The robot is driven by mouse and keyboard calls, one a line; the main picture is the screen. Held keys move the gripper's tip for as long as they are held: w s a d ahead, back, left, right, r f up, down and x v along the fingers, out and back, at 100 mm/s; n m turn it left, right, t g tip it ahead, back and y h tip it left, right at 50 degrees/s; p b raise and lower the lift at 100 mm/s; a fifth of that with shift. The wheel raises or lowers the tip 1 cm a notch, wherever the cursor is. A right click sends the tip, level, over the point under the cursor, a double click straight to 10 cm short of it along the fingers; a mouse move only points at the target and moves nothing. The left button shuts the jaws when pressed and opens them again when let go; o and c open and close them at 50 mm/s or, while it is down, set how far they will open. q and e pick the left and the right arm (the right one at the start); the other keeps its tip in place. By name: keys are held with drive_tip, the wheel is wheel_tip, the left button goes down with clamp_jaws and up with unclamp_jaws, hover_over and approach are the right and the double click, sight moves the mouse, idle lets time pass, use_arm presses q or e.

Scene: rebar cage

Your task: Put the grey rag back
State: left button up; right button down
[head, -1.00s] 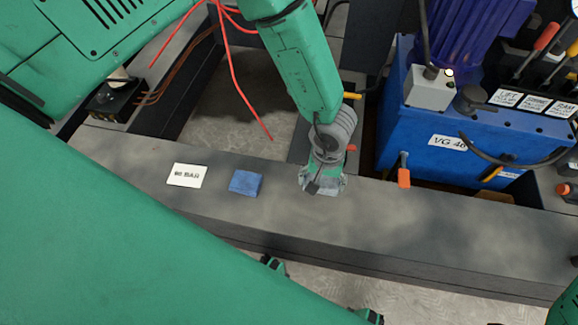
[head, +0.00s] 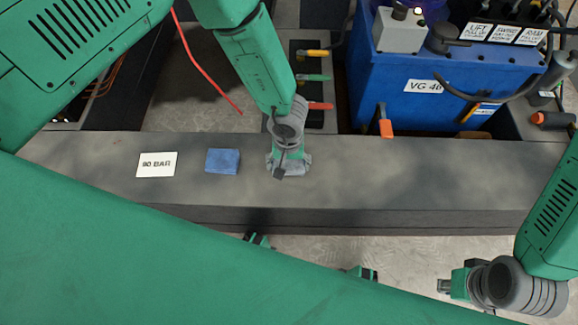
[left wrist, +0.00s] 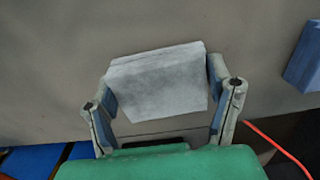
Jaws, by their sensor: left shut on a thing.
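The grey rag (left wrist: 158,82) is a pale, folded cloth block between the two fingers of my left gripper (left wrist: 162,90) in the left wrist view. The fingers are shut on its two sides. In the head view my left gripper (head: 288,165) points down at the dark grey beam top (head: 400,180), right of a blue rag (head: 222,161). The grey rag is mostly hidden there by the gripper. I cannot tell whether it touches the beam. My right gripper (head: 455,285) is at the lower right, away from the rags; its fingers are too small to read.
A white "90 BAR" card (head: 157,164) lies left of the blue rag. Behind the beam stand a blue tank (head: 440,70) and several coloured levers (head: 312,78). A red hose (head: 205,68) hangs at the back left. The beam top right of my left gripper is clear.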

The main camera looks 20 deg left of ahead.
sight(289, 164)
use_arm(q)
drive_tip(key=shift+f, duration=0.15)
drive_tip(key=shift+d, duration=0.2)
drive_tip(key=o, duration=1.1)
drive_tip(key=shift+d, duration=0.1)
drive_tip(key=shift+a+r, duration=0.2)
wheel_tip(289, 164, up, 12)
drive_tip(key=p, duration=0.5)
drive_tip(key=shift+p, duration=0.3)
drive_tip(key=shift+f, duration=0.15)
